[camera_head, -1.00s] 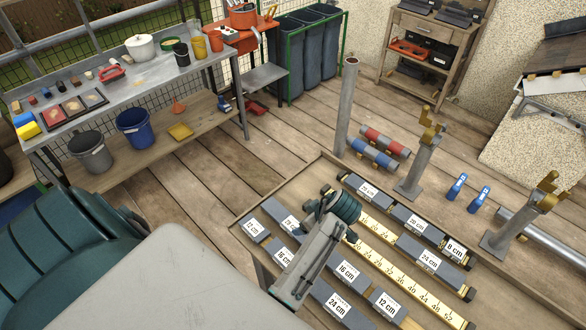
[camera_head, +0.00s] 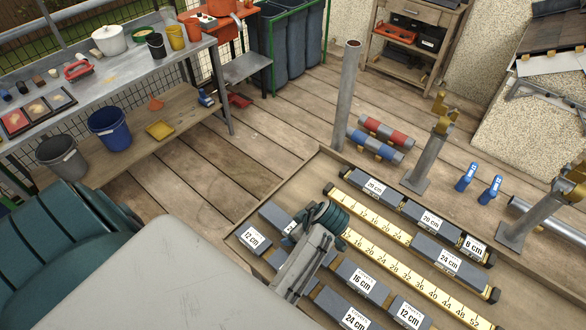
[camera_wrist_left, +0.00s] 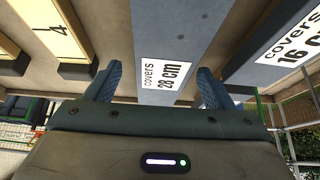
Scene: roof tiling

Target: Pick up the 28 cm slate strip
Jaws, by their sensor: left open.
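The 28 cm slate strip (camera_wrist_left: 170,35) is a grey bar with a white label, seen close up in the left wrist view. My left gripper (camera_wrist_left: 158,88) is open, with one blue-grey finger on each side of the labelled part. I cannot tell whether the fingers touch it. In the head view the strip (camera_head: 273,213) lies in the wooden tray (camera_head: 317,160), its far end showing and the rest mostly hidden under my left arm. My right gripper is not in view.
A 16 cm strip (camera_wrist_left: 275,50) lies close beside it in the wrist view. Yellow measuring rules (camera_head: 415,268) and other labelled slates, such as the 24 cm one (camera_head: 437,257), share the tray. Metal posts (camera_head: 347,95) and blue tools (camera_head: 467,177) stand beyond it.

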